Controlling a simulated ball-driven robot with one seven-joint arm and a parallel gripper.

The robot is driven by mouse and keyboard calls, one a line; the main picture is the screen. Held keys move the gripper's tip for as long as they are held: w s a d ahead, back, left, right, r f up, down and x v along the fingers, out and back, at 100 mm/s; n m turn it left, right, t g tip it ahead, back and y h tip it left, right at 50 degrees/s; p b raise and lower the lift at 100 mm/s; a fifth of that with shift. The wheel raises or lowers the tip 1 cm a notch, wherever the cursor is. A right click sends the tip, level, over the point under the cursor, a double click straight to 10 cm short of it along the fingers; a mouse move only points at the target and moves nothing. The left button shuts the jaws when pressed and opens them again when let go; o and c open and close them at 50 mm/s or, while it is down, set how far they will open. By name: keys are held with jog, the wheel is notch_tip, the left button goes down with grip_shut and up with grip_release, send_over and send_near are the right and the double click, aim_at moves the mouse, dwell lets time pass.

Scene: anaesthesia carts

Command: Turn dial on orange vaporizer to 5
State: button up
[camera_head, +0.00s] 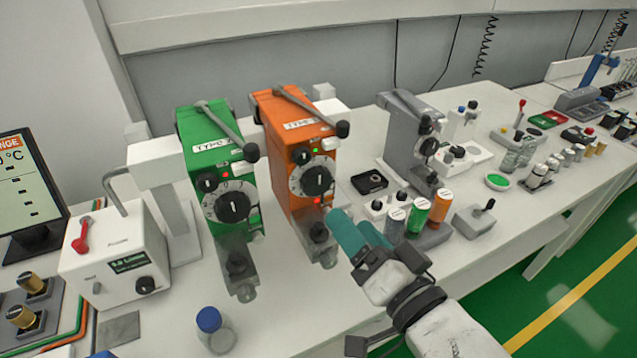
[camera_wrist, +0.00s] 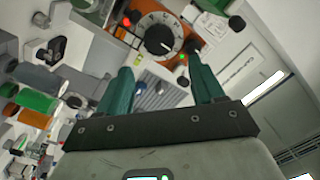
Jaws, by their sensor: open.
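The orange vaporizer (camera_head: 283,120) stands upright on the white bench, just right of the green vaporizer. Its black dial (camera_head: 318,180) sits on a pale numbered ring on its front face. In the wrist view the dial (camera_wrist: 159,40) lies ahead of the fingers, near the top middle. My gripper (camera_head: 352,228) has teal fingers and is open and empty. It is in front of the vaporizer, below and right of the dial in the head view, and apart from it. The dial's exact setting is too small to read.
The green vaporizer (camera_head: 205,150) has a similar dial. A grey device (camera_head: 408,135) stands to the right. Orange, green and grey cylinders (camera_head: 418,214) stand near my gripper's right side. A blue-capped bottle (camera_head: 215,328) stands at the front. A white box (camera_head: 115,250) is at left.

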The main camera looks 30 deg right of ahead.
aim_at(320, 185)
jog(key=w+p, duration=0.2)
jog(key=w, duration=0.8)
jog(key=shift+a, duration=0.15)
jog(key=c, duration=0.8)
